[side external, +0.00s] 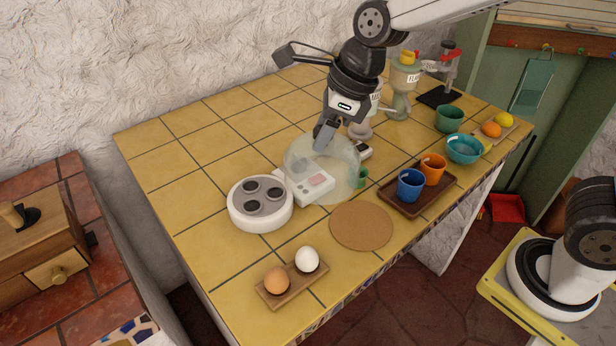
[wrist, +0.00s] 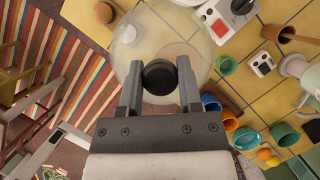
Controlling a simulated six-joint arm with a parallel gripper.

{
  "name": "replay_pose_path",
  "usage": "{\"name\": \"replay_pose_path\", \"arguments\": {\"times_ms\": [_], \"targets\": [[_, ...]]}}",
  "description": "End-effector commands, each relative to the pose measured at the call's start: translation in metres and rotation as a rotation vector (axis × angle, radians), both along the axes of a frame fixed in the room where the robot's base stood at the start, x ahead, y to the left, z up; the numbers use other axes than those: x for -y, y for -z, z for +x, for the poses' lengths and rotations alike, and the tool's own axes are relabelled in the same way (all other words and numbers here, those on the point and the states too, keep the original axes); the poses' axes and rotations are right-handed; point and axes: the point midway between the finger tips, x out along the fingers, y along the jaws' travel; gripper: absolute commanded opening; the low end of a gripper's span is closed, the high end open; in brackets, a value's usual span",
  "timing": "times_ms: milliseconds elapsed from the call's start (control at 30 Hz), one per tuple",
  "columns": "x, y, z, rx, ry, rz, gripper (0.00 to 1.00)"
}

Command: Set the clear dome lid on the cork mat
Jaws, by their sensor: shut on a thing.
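The clear dome lid (side external: 340,177) is a see-through dome, held above the counter behind the cork mat in the side view. My gripper (side external: 325,137) is shut on the lid's dark knob. In the wrist view the black round knob (wrist: 160,77) sits between the two fingers of my gripper (wrist: 160,82), with the clear dome (wrist: 135,40) spread beneath. The round brown cork mat (side external: 361,225) lies flat and bare on the tiles, in front and to the right of the lid. In the wrist view the mat (wrist: 178,50) shows faintly through the dome.
A white egg cooker (side external: 240,214) stands left of the mat. A white device (side external: 296,191) shows partly through the dome. A wooden tray (side external: 446,191) with blue (side external: 410,187) and orange cups (side external: 433,169) stands right of the mat. An egg tray (side external: 292,289) lies in front.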

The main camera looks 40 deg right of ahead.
Motion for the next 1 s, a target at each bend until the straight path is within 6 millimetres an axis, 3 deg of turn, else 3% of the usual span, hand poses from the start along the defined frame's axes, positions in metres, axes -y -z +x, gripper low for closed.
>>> {"name": "replay_pose_path", "arguments": {"times_ms": [700,1000], "targets": [[0.064,0.050,-0.026,-0.001,-0.344,0.001,0.00],[0.080,0.064,-0.038,0.001,-0.462,0.001,0.00]]}}
